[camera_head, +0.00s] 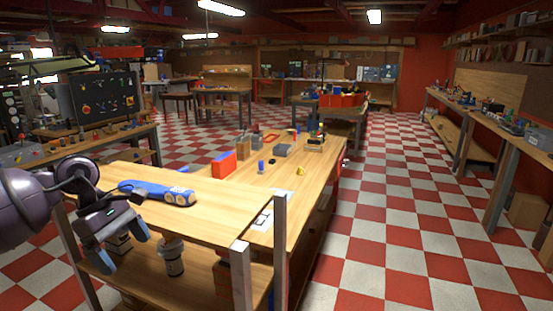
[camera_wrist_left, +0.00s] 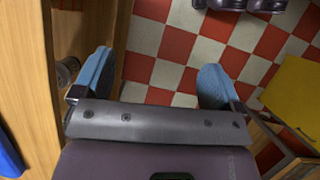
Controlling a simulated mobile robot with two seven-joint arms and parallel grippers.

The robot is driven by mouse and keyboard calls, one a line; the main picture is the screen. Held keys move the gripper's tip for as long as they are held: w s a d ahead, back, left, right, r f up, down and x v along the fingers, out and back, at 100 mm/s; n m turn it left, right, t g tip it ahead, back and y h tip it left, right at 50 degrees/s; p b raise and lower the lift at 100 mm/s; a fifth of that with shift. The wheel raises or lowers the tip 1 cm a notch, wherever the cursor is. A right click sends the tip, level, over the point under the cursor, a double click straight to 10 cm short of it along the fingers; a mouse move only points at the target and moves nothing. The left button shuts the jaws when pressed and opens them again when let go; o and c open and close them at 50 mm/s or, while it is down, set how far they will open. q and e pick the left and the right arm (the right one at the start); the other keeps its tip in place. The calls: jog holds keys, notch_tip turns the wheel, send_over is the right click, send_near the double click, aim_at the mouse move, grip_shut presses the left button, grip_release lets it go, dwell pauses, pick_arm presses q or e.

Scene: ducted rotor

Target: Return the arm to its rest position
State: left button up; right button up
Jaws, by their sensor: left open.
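My left gripper (camera_head: 122,252) is in the lower left of the head view, beside the left end of the wooden shelf unit. Its two blue fingertips are spread apart with nothing between them. In the left wrist view the open gripper (camera_wrist_left: 158,85) has the red and white checkered floor behind it. My purple left arm (camera_head: 25,208) comes in from the left edge, bent at the wrist. My right gripper shows in neither view.
A blue tool (camera_head: 160,192) lies on the shelf unit's wooden top (camera_head: 215,205), close to my left gripper. Beyond is a long workbench (camera_head: 300,185) with small items. Open checkered floor (camera_head: 390,220) lies to the right.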

pick_arm(q)
jog(key=s+d+f+n+t+h, duration=0.2)
jog(key=d+f+n+t+h, duration=0.25)
jog(key=d+n+h, duration=0.35)
jog(key=s+d+f+n+t+h, duration=0.3)
jog(key=d+f+n+h, duration=0.3)
jog(key=n, duration=0.4)
jog(key=s+a+f+m+t+y, duration=0.1)
jog(key=s+f+m+y, duration=0.4)
jog(key=m, duration=0.6)
jog(key=s+a+f+m+t+y, duration=0.2)
jog(key=s+a+f+m+y, duration=0.2)
jog(key=f+m, duration=0.6)
jog(key=s+a+f+m+t+y, duration=0.1)
jog(key=s+a+f+m+y, duration=0.1)
jog(key=s+f+m+y, duration=0.5)
jog(key=f+m+y, duration=0.1)
jog(key=m+y, duration=0.2)
jog(key=m, duration=0.4)
jog(key=shift+s+a+f, duration=0.15)
jog(key=shift+a+f, duration=0.05)
jog(key=shift+a, duration=0.05)
jog(key=shift+t, duration=0.25)
